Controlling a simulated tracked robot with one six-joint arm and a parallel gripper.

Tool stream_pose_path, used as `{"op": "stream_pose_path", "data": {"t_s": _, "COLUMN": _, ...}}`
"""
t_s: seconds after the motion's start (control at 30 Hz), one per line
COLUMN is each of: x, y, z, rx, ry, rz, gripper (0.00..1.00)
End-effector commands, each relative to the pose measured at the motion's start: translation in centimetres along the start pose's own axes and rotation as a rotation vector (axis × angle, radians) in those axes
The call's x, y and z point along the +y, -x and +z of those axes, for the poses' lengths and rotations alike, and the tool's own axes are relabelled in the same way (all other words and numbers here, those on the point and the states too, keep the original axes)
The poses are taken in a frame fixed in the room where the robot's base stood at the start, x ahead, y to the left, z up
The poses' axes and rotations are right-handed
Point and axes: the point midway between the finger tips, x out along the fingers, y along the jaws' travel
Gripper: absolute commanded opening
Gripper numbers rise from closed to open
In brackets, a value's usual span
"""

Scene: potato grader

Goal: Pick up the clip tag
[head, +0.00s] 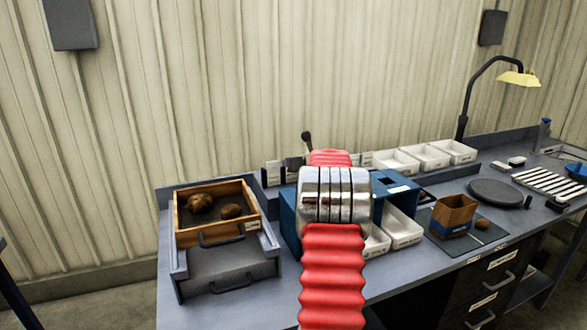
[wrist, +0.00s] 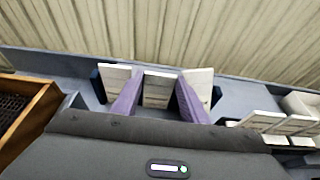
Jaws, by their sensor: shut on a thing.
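In the wrist view, the two purple fingers of my gripper (wrist: 158,90) reach toward a row of three pale tags with dark lines. My gripper is shut on the middle one, the clip tag (wrist: 160,88), which stands between the fingers. A second tag (wrist: 113,80) is just outside the left finger and a third tag (wrist: 201,84) just outside the right finger. The lower parts of the tags are partly hidden by the fingers and my dark gripper body. In the head view my red and silver arm hides most of the gripper and the held tag.
A wooden box (head: 250,218) with potatoes stands at the left of the bench. White bins (head: 428,155) stand at the back right. A small brown box (head: 455,215), a dark round plate (head: 497,192) and a lamp (head: 518,78) are farther right. The ribbed wall is close behind.

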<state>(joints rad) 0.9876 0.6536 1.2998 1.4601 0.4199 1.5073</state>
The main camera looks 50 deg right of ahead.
Motion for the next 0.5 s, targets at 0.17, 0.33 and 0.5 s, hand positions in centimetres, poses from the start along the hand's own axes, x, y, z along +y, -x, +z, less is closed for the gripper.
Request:
{"op": "stream_pose_path", "data": {"t_s": 0.17, "x": 0.1, "y": 0.1, "z": 0.2, "rx": 0.0, "ry": 0.001, "rz": 0.003, "gripper": 0.16}}
{"op": "stream_pose_path", "data": {"t_s": 0.33, "x": 0.1, "y": 0.6, "z": 1.4, "rx": -0.002, "ry": 0.003, "rz": 0.002, "gripper": 0.16}}
{"op": "stream_pose_path", "data": {"t_s": 0.5, "x": 0.0, "y": 1.6, "z": 3.6, "rx": -0.003, "ry": 0.003, "rz": 0.0, "gripper": 0.16}}
